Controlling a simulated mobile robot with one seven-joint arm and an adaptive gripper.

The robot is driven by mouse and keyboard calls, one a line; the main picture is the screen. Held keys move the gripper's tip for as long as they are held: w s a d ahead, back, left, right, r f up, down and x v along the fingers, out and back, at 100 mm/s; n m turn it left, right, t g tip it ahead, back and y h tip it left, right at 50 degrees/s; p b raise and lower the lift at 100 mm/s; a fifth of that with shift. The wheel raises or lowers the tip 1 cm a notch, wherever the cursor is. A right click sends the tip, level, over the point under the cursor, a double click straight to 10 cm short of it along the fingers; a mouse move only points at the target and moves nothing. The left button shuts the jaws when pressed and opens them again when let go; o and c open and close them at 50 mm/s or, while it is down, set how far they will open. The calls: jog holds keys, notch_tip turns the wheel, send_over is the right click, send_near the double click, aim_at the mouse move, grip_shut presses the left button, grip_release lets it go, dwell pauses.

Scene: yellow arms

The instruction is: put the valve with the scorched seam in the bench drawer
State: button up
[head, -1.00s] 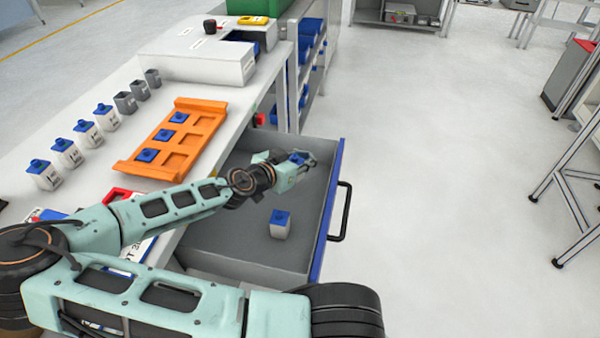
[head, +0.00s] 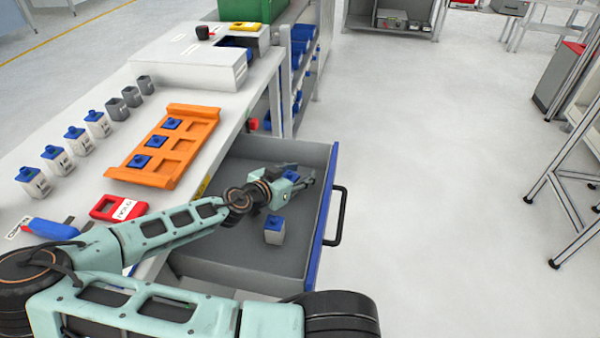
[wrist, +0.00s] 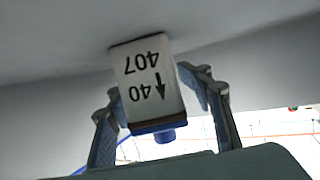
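The valve with the scorched seam (wrist: 148,80) is a white block marked 407 and 40 with an arrow. A dark brown band runs beside its blue cap in the wrist view. My gripper (head: 302,182) is inside the open bench drawer (head: 225,250), toward its far right part. In the head view only a bit of blue shows between the fingers. Contact with the drawer floor is unclear.
Another blue-capped white valve (head: 274,232) stands in the drawer, near my gripper. On the bench are an orange tray (head: 150,177) with blue-topped pieces, a row of white valves (head: 56,158), grey blocks (head: 117,108) and a red holder (head: 118,208). The drawer's front holds a black handle (head: 338,217).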

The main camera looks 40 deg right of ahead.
jog(key=shift+r, duration=0.1)
jog(key=shift+r, duration=0.15)
jog(key=p+v, duration=0.1)
jog(key=v, duration=1.1)
dwell(0.5)
